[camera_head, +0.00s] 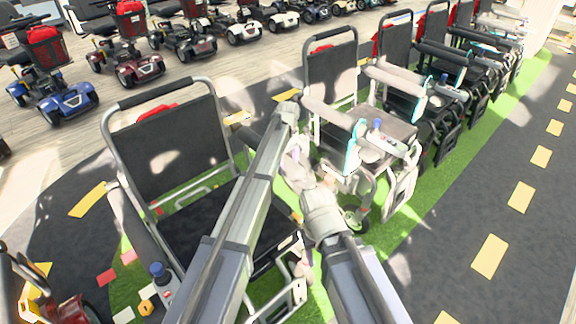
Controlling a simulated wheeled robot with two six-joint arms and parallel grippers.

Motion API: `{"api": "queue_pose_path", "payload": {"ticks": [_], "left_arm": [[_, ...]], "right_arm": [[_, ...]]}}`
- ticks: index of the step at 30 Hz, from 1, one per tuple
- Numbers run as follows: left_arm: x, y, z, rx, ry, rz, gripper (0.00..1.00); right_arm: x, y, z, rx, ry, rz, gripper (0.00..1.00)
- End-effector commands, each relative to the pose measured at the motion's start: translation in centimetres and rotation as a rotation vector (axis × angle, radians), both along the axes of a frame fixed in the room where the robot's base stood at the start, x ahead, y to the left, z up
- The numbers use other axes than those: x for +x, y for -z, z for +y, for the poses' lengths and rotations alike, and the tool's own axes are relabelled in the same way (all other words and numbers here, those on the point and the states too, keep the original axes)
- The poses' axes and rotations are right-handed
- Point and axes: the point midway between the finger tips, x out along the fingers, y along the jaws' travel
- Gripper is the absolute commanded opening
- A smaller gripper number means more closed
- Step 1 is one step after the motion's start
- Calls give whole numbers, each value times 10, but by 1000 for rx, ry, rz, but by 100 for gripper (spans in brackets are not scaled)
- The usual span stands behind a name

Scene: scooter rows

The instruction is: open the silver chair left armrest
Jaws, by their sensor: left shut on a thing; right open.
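The silver chair (175,150) stands at the front left, with a silver tube frame, a black backrest and a black seat. Its armrest at picture left (145,240) ends in a blue-topped joystick. The armrest at picture right (272,134) is mostly hidden behind my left arm; only a dark piece shows beside it. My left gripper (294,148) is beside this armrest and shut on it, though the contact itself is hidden. My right gripper (324,180) is open, lower and to the right, close to the left one, between the silver chair and the neighbouring chair.
A second wheelchair (330,67) with pale armrests stands close at right, leaving a narrow gap. More wheelchairs (455,60) continue behind it. Mobility scooters (50,75) line the back left. The dark road strip (470,215) at right is clear.

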Motion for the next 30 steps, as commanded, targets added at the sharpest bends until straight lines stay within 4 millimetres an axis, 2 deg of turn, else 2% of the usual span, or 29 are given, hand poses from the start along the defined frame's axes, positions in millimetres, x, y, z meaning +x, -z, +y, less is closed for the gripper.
{"api": "queue_pose_path", "payload": {"ticks": [2, 13, 24, 30], "left_arm": [[0, 0, 0, 0, 0, 0, 42], [0, 0, 0, 0, 0, 0, 0], [0, -2, 0, -2, 0, 2, 0], [2, -21, 1, -33, -2, 33, 0]], "right_arm": [[0, 0, 0, 0, 0, 0, 50], [0, 0, 0, 0, 0, 0, 50], [0, -2, 0, 0, 0, 0, 50], [0, -21, 0, 0, 0, 0, 50]]}}
